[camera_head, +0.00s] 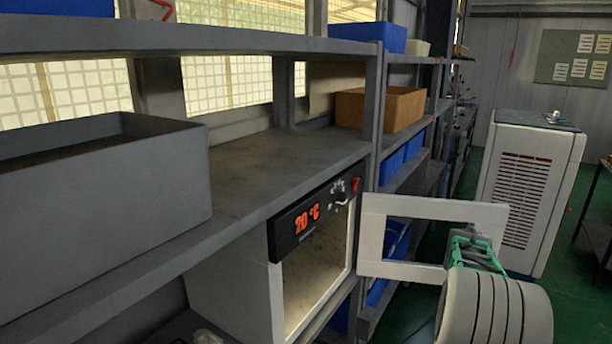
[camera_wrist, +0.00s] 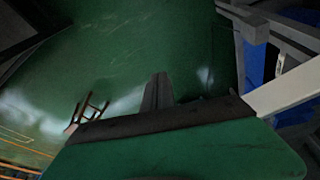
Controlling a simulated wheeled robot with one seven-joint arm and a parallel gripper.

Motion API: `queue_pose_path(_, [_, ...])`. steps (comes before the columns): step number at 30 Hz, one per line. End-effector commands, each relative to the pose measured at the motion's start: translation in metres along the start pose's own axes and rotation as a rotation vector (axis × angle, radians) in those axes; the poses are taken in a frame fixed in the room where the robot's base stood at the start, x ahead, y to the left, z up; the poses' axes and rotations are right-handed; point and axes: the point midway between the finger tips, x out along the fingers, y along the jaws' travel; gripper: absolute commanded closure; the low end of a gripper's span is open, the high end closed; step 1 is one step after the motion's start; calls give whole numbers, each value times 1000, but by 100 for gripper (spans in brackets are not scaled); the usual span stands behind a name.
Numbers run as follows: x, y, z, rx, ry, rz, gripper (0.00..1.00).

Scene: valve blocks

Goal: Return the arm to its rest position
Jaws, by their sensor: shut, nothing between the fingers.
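My gripper (camera_wrist: 159,82) shows in the wrist view as dark fingers beyond a green body, shut with nothing between them, over the green floor. In the head view my white, rounded arm and green gripper part (camera_head: 474,255) are at the lower right, close to the open oven door (camera_head: 435,208). The fingers are hidden there, and I cannot tell whether the arm touches the door. The white oven (camera_head: 235,295) stands under the shelf with a black panel (camera_head: 310,215) reading 20 °C. Its visible interior looks empty.
A grey shelf (camera_head: 265,170) crosses the left, holding a large grey bin (camera_head: 120,185). An orange-brown box (camera_head: 380,107) and blue bins stand farther along. A white vented cabinet (camera_head: 528,185) is at the right. Green floor (camera_head: 415,285) shows between shelf and cabinet.

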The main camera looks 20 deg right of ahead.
Motion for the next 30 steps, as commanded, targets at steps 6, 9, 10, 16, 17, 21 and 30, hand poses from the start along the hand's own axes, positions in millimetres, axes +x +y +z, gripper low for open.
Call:
queue_pose_path(6, [-19,-23,187,-441,-199,-77,100])
queue_pose_path(9, [-42,-33,267,-597,-223,-122,100])
queue_pose_path(10, [-50,-35,290,-646,-221,-136,100])
queue_pose_path(16, [-112,-62,368,-910,-54,-255,100])
queue_pose_path(17, [-127,-71,369,-941,-10,-284,100])
queue_pose_path(21, [-161,-93,389,-1054,80,-361,100])
queue_pose_path(30, [-162,-97,395,-1078,77,-365,100])
